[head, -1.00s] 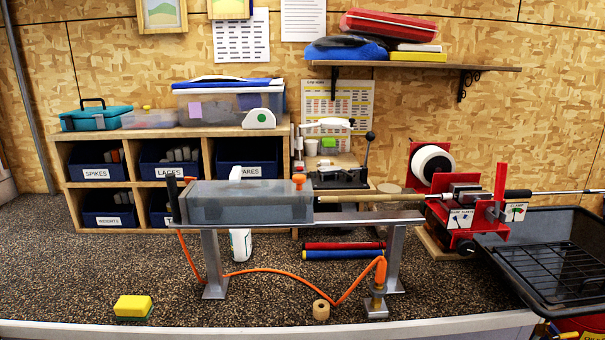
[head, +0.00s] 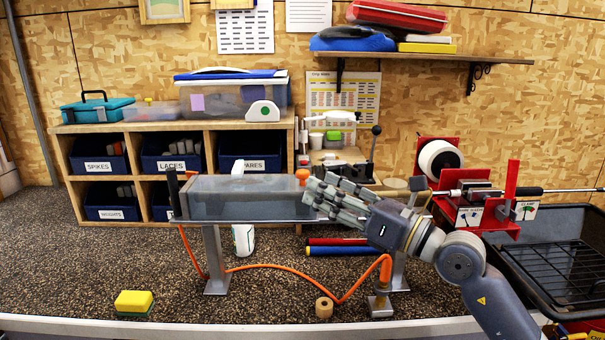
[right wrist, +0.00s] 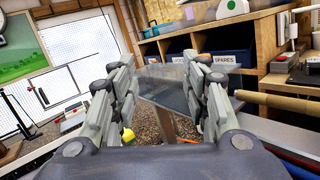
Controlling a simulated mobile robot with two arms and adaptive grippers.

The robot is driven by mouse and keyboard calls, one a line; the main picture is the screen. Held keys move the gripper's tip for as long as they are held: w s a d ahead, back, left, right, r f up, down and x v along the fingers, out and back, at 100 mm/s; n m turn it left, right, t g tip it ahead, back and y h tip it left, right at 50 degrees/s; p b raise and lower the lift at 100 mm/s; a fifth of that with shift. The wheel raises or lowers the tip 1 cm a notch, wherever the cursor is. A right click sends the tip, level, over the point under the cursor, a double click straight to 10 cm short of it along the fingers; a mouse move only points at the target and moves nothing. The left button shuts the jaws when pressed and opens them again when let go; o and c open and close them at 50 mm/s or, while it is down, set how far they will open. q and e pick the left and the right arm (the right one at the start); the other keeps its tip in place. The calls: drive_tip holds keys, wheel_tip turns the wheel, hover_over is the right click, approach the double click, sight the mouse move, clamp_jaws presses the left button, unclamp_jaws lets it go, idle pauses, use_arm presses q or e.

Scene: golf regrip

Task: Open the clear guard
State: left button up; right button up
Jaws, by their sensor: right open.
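The clear guard (head: 245,203) is a translucent grey box lying along the metal stand, with an orange knob (head: 302,174) at its right end and a black upright handle (head: 173,190) at its left. It appears down over the rail. My right gripper (head: 318,192) is at the guard's right end, fingers pointing left. In the right wrist view, the fingers (right wrist: 164,68) are spread apart with the guard (right wrist: 170,92) showing between and beyond them. I cannot tell whether they touch it. My left gripper is not in view.
A red clamp unit (head: 480,205) with a shaft stands to the right, beside a black tray (head: 555,250). An orange hose (head: 290,268) hangs below the stand. A yellow sponge (head: 134,301) and tape roll (head: 324,307) lie in front. Cubbies (head: 170,135) stand behind.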

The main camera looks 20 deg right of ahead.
sight(307, 174)
drive_tip(key=w+d+h, duration=0.3)
drive_tip(key=d, duration=0.1)
drive_tip(key=shift+n, duration=0.4)
drive_tip(key=p+x, duration=0.1)
drive_tip(key=x, duration=0.1)
drive_tip(key=p+x, duration=0.1)
drive_tip(key=x, duration=0.2)
drive_tip(key=p+x, duration=0.1)
drive_tip(key=x, duration=0.2)
drive_tip(key=shift+w+a+f+p, duration=0.15)
drive_tip(key=shift+a+f+p, duration=0.2)
drive_tip(key=shift+f+p, duration=0.05)
drive_tip(key=shift+x, duration=0.8)
drive_tip(key=shift+f, duration=0.2)
drive_tip(key=shift+c, duration=0.3)
clamp_jaws()
